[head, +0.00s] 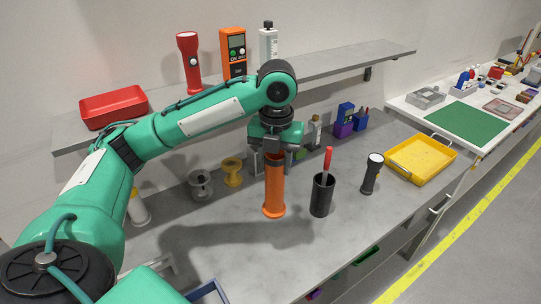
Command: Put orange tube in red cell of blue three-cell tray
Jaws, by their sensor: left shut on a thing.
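The orange tube (274,190) stands upright at the middle of the grey bench, with a wider rim at its lower end. My left gripper (271,157) comes down from above and is shut on the tube's upper end. I cannot tell whether the tube's lower end touches the bench. A blue edge (208,293) shows at the bottom of the view, partly cut off and beside my own arm. It may be part of the blue three-cell tray; no red cell shows. My right gripper is not in view.
A black cup (322,195) with a red-handled tool stands just right of the tube, and a black flashlight (371,174) beyond it. Spools (232,172) stand to the left. A yellow tray (420,158) lies at right. A shelf (340,65) runs behind.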

